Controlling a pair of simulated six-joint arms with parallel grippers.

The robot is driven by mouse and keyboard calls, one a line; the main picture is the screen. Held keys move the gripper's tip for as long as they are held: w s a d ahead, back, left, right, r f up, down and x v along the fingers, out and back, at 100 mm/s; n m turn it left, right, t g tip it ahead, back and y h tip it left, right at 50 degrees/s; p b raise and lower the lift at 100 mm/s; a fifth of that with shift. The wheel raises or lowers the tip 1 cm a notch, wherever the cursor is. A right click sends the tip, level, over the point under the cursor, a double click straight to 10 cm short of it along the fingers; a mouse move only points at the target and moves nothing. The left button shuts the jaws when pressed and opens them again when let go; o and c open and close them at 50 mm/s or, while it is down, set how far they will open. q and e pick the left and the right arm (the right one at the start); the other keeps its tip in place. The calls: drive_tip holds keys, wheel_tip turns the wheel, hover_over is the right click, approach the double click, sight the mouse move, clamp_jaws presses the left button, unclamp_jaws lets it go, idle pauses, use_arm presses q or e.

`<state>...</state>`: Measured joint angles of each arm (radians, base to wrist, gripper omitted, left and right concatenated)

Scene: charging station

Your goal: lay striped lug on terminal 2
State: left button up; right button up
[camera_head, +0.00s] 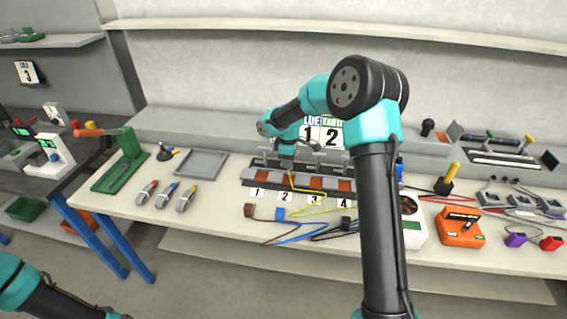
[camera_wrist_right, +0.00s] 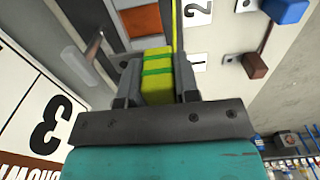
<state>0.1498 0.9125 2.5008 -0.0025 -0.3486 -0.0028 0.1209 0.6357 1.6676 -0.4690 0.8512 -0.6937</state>
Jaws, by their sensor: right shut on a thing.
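The striped lug (camera_wrist_right: 157,75), yellow with green bands, is clamped between the fingers of my right gripper (camera_wrist_right: 158,82) in the right wrist view. Its yellow cable (camera_head: 318,190) hangs over the front of the terminal block (camera_head: 250,181). In the head view my right gripper (camera_head: 287,161) is above the block, around terminals 1 and 2, and the lug is mostly hidden. The label for terminal 2 (camera_head: 286,197) shows in front, and in the wrist view (camera_wrist_right: 198,12). A copper plate (camera_wrist_right: 140,20) is beyond the lug. I cannot tell whether lug and block touch. My left gripper is out of frame.
A brown lug (camera_head: 249,211) and a blue lug (camera_head: 280,214) lie at the bench front. A grey tray (camera_head: 200,164) and several screwdriver-like tools (camera_head: 166,195) are left. An orange box (camera_head: 460,227) is right. My right arm crosses the bench.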

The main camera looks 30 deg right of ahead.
hover_over(288, 184)
drive_tip(key=shift+a+f, duration=0.15)
drive_tip(key=shift+f, duration=2.75)
drive_tip(key=shift+f, duration=1.65)
drive_tip(key=o, duration=1)
drive_tip(key=shift+c, duration=0.2)
wheel_tip(288, 184, up, 17)
drive_tip(key=shift+s+r, duration=0.1)
drive_tip(key=shift+r, duration=0.1)
drive_tip(key=shift+a, duration=0.1)
